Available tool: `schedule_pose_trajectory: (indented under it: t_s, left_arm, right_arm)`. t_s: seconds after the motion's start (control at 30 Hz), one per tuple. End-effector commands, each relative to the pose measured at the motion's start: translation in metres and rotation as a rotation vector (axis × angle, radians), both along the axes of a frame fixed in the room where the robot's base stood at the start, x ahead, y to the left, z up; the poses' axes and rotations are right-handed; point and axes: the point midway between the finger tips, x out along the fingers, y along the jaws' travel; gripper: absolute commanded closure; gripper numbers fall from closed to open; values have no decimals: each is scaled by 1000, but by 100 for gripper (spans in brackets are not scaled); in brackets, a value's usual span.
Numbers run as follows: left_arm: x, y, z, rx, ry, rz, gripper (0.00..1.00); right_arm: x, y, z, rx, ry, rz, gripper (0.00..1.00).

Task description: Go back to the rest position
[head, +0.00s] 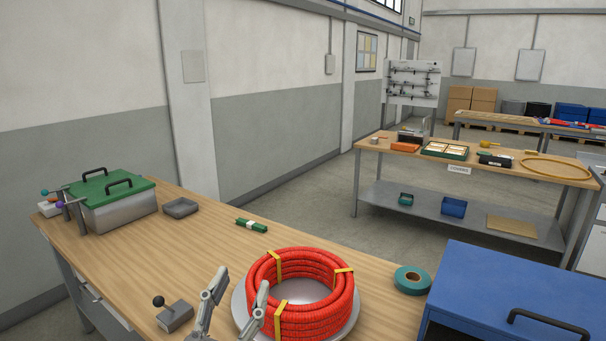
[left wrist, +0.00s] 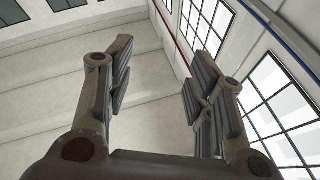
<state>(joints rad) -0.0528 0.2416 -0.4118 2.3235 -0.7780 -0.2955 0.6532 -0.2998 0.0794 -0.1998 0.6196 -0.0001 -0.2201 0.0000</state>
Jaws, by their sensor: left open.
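My left gripper (head: 236,298) stands at the front edge of the wooden workbench (head: 190,240) in the head view, fingers pointing up. It is open and empty. In the left wrist view the two fingers (left wrist: 158,85) are spread apart with only wall and windows behind them. A coil of red corrugated conduit (head: 308,297) with yellow ties lies on a round grey plate (head: 240,305), just behind and right of the gripper. One finger overlaps the coil in the picture; I cannot tell whether they touch. My right gripper is not in view.
On the bench are a green-lidded box (head: 110,208), a grey tray (head: 180,208), a green bundle (head: 251,225), a teal tape roll (head: 412,280) and a black-knobbed lever block (head: 175,316). A blue case (head: 520,285) stands at right. Middle-left bench is clear.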

Motion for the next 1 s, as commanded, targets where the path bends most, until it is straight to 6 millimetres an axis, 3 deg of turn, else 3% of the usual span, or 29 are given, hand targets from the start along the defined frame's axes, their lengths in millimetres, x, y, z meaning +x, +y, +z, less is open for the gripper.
schedule_pose_trajectory:
  t_s: [0.1, 0.2, 0.27, 0.43, 0.6, 0.8, 1.0]
  left_arm:
    - [7, 45, -65, -36, 267, 158, 51]
    - [-3, 74, -125, -38, 507, 259, 51]
    - [-17, 88, -163, -28, 658, 304, 51]
    - [-79, 110, -255, 30, 1071, 356, 51]
    - [-147, 113, -309, 96, 1385, 322, 51]
    - [-224, 109, -342, 171, 1678, 231, 51]
    - [-213, 106, -394, 183, 1705, 226, 51]
  right_arm:
    - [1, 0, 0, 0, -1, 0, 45]
    - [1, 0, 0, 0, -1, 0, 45]
    - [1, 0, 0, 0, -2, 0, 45]
    - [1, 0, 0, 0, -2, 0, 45]
    - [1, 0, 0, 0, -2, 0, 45]
    - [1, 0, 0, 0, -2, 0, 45]
    - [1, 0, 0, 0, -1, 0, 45]
